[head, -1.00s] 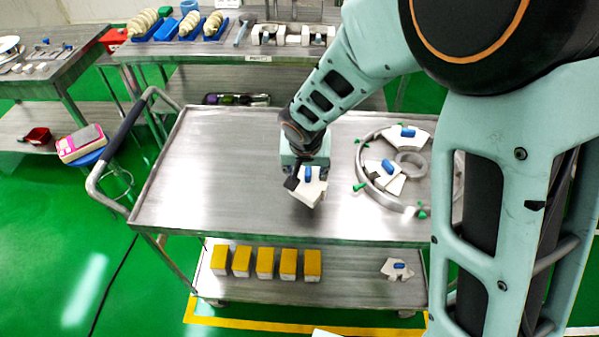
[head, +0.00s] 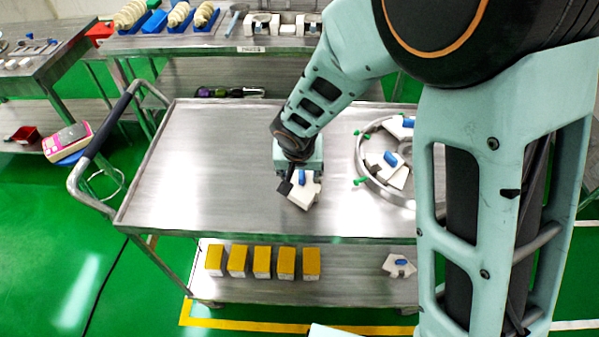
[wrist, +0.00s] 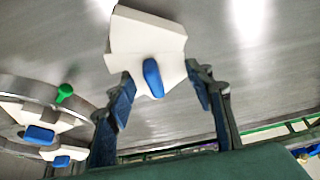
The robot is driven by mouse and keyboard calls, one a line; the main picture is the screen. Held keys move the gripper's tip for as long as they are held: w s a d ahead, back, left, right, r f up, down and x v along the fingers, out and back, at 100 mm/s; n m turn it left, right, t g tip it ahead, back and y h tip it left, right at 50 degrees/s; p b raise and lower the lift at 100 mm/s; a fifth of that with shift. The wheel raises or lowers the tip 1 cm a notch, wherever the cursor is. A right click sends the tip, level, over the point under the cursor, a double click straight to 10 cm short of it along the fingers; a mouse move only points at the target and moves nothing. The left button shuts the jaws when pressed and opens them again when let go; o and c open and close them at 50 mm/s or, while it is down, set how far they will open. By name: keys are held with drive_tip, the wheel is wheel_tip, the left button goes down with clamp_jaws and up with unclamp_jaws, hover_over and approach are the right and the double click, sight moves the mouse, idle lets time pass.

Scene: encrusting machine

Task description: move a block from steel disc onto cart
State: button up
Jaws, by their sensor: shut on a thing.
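My gripper (head: 292,180) is shut on a white angular block (head: 303,194) with a blue grip on top. The block is over the middle of the cart (head: 200,165), near its front half; I cannot tell whether it touches the top. In the wrist view the fingers (wrist: 160,92) stand on both sides of the block (wrist: 145,40), near its blue grip (wrist: 153,77). The steel disc (head: 366,168), a ring with green clips, lies on the cart to the right. It holds more white blocks (head: 395,178) with blue grips. My arm hides its right part.
The cart's lower shelf (head: 345,285) holds several yellow-topped boxes (head: 262,262) and a white piece with a blue grip (head: 399,265). The cart's left half is bare. A push handle (head: 110,125) rises at its left end. A steel bench (head: 165,45) stands behind.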

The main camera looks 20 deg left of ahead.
drive_tip(key=shift+f+b, duration=0.2)
drive_tip(key=shift+b, duration=0.1)
drive_tip(key=o, duration=1.4)
drive_tip(key=shift+o, duration=0.2)
drive_tip(key=shift+r, duration=0.15)
drive_tip(key=shift+r+p, duration=0.25)
drive_tip(key=shift+p, duration=0.2)
drive_tip(key=p+v, duration=0.1)
drive_tip(key=v, duration=1)
drive_tip(key=shift+s+r, duration=0.25)
drive_tip(key=shift+s, duration=0.05)
drive_tip(key=shift+d, duration=0.1)
